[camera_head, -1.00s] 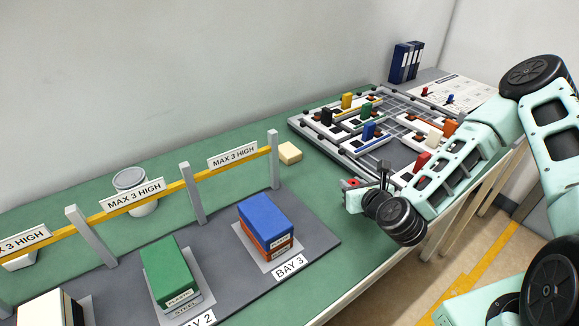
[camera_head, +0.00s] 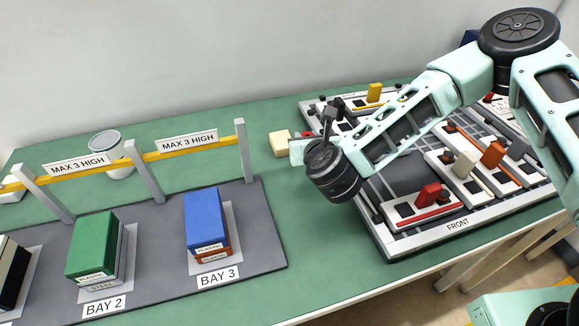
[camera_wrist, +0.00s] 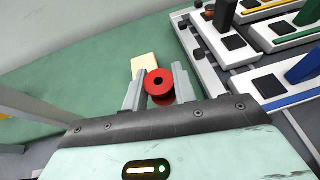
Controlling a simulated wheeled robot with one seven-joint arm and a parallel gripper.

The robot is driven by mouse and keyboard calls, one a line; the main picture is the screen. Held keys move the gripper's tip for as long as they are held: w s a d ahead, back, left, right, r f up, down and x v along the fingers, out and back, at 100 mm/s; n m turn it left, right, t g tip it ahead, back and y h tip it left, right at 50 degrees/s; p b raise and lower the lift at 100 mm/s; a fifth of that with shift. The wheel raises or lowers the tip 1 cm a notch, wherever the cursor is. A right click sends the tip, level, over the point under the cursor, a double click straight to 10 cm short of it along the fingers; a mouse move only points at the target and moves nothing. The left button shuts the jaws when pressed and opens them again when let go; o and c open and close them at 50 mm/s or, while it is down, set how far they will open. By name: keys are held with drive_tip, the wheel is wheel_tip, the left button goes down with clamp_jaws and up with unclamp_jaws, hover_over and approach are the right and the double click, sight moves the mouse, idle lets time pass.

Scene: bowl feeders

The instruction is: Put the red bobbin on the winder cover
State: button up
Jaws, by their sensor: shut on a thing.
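A red bobbin (camera_wrist: 158,80) with a dark centre hole sits between the fingertips of my gripper (camera_wrist: 160,73) in the wrist view. The gripper is shut on it and holds it above the green table. In the head view my gripper (camera_head: 302,147) is at the left edge of the board, and only a bit of the red bobbin (camera_head: 308,135) shows. A cream block (camera_head: 279,143) lies on the table just left of the gripper; it also shows beyond the bobbin in the wrist view (camera_wrist: 144,64). I cannot tell which thing is the winder cover.
A board (camera_head: 384,243) with several white units and coloured levers lies right of the gripper. A white pot (camera_head: 112,150) stands behind the rail.

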sight(305, 173)
wheel_tip(305, 173, down, 10)
drive_tip(key=shift+r+p, duration=0.25)
drive_tip(key=shift+p, duration=0.15)
drive_tip(key=shift+f, duration=0.1)
drive_tip(key=shift+f, duration=0.15)
drive_tip(key=o, duration=1)
drive_tip(key=shift+o, duration=0.2)
